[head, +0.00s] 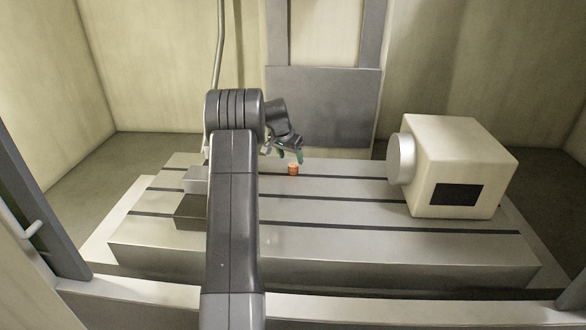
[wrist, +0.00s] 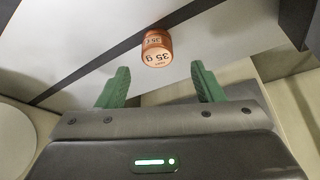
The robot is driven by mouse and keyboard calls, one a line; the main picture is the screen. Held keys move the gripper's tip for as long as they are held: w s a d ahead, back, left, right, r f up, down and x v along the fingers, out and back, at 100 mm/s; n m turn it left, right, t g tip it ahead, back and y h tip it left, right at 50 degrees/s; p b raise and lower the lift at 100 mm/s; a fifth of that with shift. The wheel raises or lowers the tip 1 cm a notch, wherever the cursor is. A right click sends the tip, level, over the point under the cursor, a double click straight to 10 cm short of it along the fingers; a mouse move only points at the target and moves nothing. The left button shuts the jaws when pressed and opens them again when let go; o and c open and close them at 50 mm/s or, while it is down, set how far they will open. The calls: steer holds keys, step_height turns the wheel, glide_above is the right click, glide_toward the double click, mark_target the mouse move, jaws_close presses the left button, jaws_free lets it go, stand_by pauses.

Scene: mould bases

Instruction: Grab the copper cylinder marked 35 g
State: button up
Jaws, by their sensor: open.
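The copper cylinder (head: 293,169) stands upright on the slotted metal table, right of my arm in the head view. In the wrist view the cylinder (wrist: 157,48) shows "35 g" on its top and side. My gripper (wrist: 162,82) is open, with its two green fingers apart and nothing between them. The cylinder lies just beyond the fingertips, roughly centred between them. In the head view my gripper (head: 290,156) is close above the cylinder, partly hidden behind my wrist.
The slotted table (head: 330,235) has long dark grooves. A cream box-shaped unit (head: 460,150) with a round grey face stands at the right. Grey blocks (head: 190,212) sit left of my arm. A grey panel (head: 325,110) rises behind. The table's middle right is clear.

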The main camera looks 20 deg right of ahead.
mark_target(293, 165)
steer(key=x, duration=0.1)
steer(key=p+x, duration=0.1)
steer(key=x, duration=0.3)
steer(key=shift+s+a+p, duration=0.1)
steer(key=shift+s+p, duration=0.2)
steer(key=c, duration=1.2)
steer(key=shift+c, duration=0.5)
